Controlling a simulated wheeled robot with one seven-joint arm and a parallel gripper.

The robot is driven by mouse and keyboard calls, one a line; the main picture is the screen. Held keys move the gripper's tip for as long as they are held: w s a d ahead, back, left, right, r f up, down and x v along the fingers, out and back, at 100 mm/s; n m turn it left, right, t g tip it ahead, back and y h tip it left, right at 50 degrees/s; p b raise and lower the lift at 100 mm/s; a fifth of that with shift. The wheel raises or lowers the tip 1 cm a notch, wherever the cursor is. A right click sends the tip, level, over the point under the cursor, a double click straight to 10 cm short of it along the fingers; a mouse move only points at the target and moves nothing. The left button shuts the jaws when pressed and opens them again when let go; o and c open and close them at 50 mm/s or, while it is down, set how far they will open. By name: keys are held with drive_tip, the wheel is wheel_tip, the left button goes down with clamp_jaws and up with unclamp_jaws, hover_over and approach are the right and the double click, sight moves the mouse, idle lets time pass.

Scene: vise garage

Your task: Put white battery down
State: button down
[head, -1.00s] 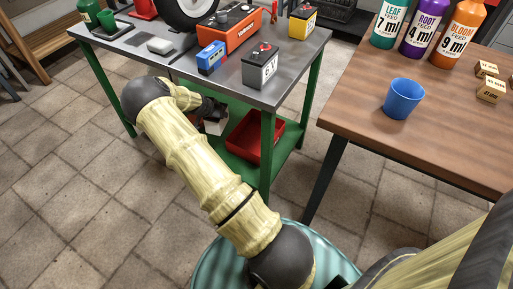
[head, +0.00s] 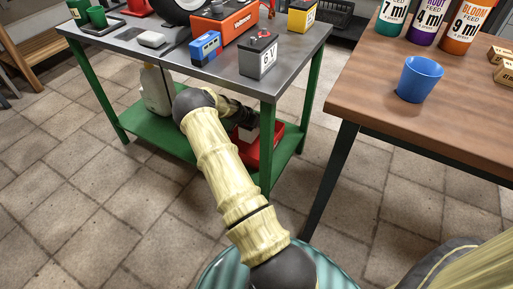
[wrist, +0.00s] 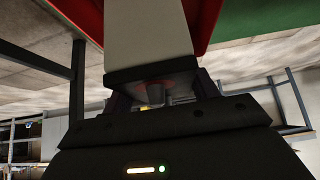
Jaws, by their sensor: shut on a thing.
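The white battery (wrist: 148,35) has a black top with terminals and fills the upper middle of the wrist view. My gripper (wrist: 160,92) is shut on it near the black top. In the head view, my gripper (head: 238,115) is under the tabletop, partly hidden by my arm. A bit of the white battery (head: 246,133) shows there, at the left part of the red bin (head: 266,150). The bin stands on the green lower shelf (head: 155,132). I cannot tell whether the battery touches the bin floor.
The grey metal tabletop (head: 190,62) is close above my gripper, with a grey 6V battery (head: 259,57), a blue box (head: 205,47) and a yellow battery (head: 301,17) on it. A green leg (head: 268,150) stands in front of the bin. A whitish jug (head: 156,92) stands left on the shelf.

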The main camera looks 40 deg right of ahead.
drive_tip(key=shift+w+a+r, duration=0.1)
drive_tip(key=shift+w+r, duration=0.05)
drive_tip(key=shift+r, duration=0.05)
drive_tip(key=shift+f, duration=0.2)
drive_tip(key=b, duration=0.3)
hover_over(252, 149)
drive_tip(key=shift+w+f, duration=0.2)
drive_tip(key=shift+f, duration=2.1)
drive_tip(key=shift+f, duration=0.15)
drive_tip(key=shift+f+b, duration=1.05)
drive_tip(key=shift+f, duration=1.35)
drive_tip(key=shift+f, duration=0.15)
drive_tip(key=shift+c, duration=2.1)
unclamp_jaws()
